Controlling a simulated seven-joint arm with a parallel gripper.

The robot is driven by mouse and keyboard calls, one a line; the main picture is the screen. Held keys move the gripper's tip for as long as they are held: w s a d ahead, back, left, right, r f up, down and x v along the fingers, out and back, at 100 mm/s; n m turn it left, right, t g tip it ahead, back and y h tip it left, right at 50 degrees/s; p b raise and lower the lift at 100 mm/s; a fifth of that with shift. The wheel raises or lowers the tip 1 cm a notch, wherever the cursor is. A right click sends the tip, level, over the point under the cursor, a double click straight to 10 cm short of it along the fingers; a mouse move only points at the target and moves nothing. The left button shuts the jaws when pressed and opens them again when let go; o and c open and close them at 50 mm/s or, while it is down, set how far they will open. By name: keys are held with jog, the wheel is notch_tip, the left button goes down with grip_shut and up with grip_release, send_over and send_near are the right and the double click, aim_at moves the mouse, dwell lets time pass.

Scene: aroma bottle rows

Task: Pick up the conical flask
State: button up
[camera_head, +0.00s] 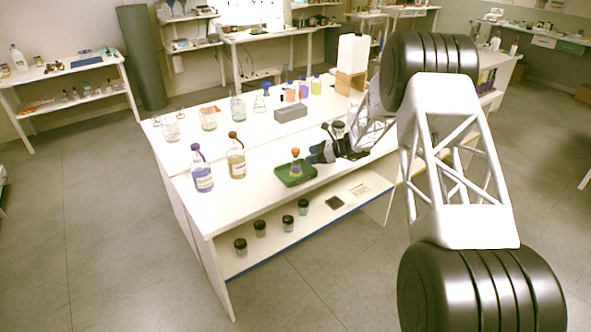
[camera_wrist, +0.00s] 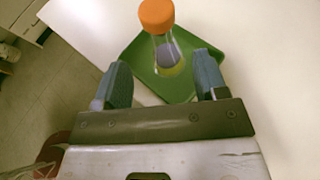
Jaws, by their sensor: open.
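The conical flask (camera_head: 296,164) has an orange cap and stands upright on a green tray (camera_head: 283,178) near the front edge of the white table. In the wrist view, the flask (camera_wrist: 165,50) stands on the green tray (camera_wrist: 148,88), just beyond my fingertips and roughly between their lines. My gripper (camera_head: 312,155) is close to the right of the flask in the head view. In the wrist view, my gripper (camera_wrist: 160,78) has its two blue-grey fingers spread apart with nothing held between them. The flask's base is partly visible between the fingers.
A purple-labelled bottle (camera_head: 202,172) and an amber bottle (camera_head: 236,160) stand left of the tray. A grey block (camera_head: 291,113) lies behind it. Several beakers and bottles line the back. Jars (camera_head: 260,228) stand on the lower shelf. Table between tray and amber bottle is clear.

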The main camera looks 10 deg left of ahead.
aim_at(296, 159)
jog(key=shift+a, duration=0.1)
jog(key=shift+x, duration=1.15)
jog(key=shift+a+f, duration=0.1)
jog(key=shift+a, duration=0.05)
jog(key=shift+f+x, duration=0.2)
jog(key=shift+x, duration=2.25)
jog(key=shift+c, duration=0.5)
grip_shut()
jog(key=shift+w, duration=0.1)
